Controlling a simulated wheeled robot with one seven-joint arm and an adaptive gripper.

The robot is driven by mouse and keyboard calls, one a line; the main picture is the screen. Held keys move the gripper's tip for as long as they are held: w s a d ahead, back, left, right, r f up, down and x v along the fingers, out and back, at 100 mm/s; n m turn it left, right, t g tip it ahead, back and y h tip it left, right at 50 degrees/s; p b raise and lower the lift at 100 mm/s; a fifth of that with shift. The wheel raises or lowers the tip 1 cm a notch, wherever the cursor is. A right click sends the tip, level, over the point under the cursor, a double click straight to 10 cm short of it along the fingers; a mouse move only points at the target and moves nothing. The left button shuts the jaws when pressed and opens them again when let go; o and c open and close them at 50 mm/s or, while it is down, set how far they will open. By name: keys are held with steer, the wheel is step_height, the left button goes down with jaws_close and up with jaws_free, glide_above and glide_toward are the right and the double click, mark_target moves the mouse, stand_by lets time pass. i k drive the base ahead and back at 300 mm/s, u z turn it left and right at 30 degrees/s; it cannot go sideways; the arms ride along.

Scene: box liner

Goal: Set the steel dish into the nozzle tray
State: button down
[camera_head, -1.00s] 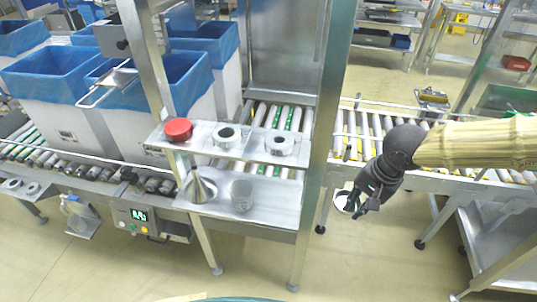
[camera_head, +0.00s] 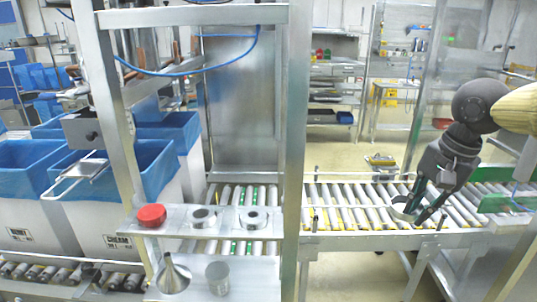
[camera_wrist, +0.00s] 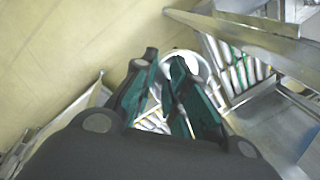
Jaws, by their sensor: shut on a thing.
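My gripper (camera_head: 428,208) is at the right, shut on the steel dish (camera_head: 402,208), a shallow, shiny round thing held by its edge. In the head view the dish overlaps the right roller conveyor; its height above the rollers is unclear. In the wrist view the pale dish (camera_wrist: 192,62) shows at and behind the dark green fingertips (camera_wrist: 165,62). Left of the post, an upper metal tray (camera_head: 180,222) carries a red lid and two steel rings. A lower plate (camera_head: 247,272) carries a funnel and a grey cup. I cannot tell which is the nozzle tray.
A tall steel post (camera_head: 295,140) stands between my gripper and the trays. The right conveyor (camera_head: 345,215) has bare rollers and a low rail. White bins with blue liners (camera_head: 150,165) stand at the left. A small device (camera_head: 381,162) sits behind the conveyor.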

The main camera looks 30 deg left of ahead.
mark_target(85, 169)
steer(key=k, duration=0.25)
steer(key=u, duration=3.4)
steer(key=i, duration=4.2)
steer(key=z, duration=2.3)
